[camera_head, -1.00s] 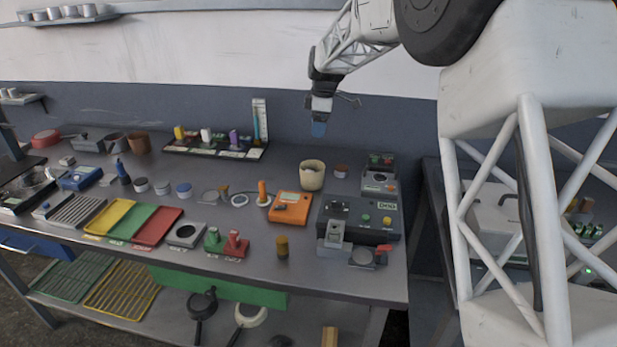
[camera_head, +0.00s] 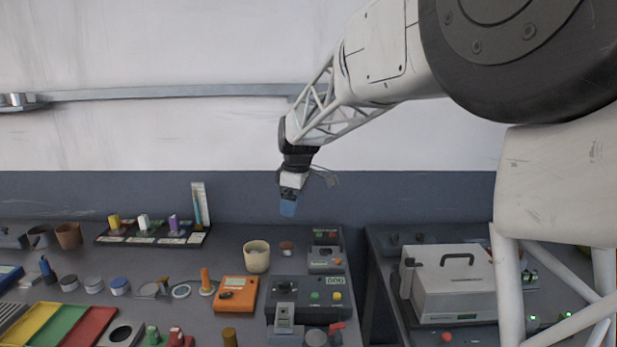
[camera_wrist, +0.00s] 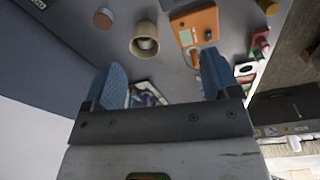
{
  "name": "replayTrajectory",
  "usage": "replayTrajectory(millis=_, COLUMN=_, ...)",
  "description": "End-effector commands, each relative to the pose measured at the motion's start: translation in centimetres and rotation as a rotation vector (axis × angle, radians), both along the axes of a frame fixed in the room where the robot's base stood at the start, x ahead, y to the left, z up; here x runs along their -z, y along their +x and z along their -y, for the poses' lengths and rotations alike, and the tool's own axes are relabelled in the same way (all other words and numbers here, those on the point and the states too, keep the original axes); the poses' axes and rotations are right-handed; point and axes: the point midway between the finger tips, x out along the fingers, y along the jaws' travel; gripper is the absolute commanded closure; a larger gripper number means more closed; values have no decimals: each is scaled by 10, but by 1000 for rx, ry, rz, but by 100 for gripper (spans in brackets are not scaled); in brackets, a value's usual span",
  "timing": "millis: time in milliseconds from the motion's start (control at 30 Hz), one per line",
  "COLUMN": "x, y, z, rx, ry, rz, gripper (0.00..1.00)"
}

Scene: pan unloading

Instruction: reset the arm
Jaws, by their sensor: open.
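My gripper (camera_head: 289,207) hangs in the air above the back of the workbench, in front of the grey-blue wall band, with its fingers pointing down. In the wrist view its two blue fingers (camera_wrist: 163,85) are spread wide apart, with nothing between them. The arm reaches in from the upper right. No pan can be made out in the views of this moment.
The bench below holds a beige cup (camera_head: 257,257), an orange device (camera_head: 236,294), a grey control box (camera_head: 309,297) and a rack of coloured bottles (camera_head: 150,237). A second bench at right carries a metal case (camera_head: 453,284). The air around the gripper is clear.

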Motion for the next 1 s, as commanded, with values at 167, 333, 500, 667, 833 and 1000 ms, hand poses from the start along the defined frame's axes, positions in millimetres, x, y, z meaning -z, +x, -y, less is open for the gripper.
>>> replayTrajectory(millis=167, x=-14, y=-41, z=36, rx=139, ry=0, rz=8, gripper=18)
replayTrajectory(millis=333, x=-23, y=-81, z=65, rx=269, ry=3, rz=17, gripper=18)
replayTrajectory(millis=500, x=-28, y=-122, z=93, rx=401, ry=5, rz=23, gripper=18)
replayTrajectory(millis=667, x=-30, y=-161, z=118, rx=524, ry=10, rz=32, gripper=18)
replayTrajectory(millis=833, x=-28, y=-204, z=141, rx=654, ry=17, rz=40, gripper=18)
replayTrajectory(millis=1000, x=-22, y=-248, z=162, rx=786, ry=27, rz=50, gripper=18)
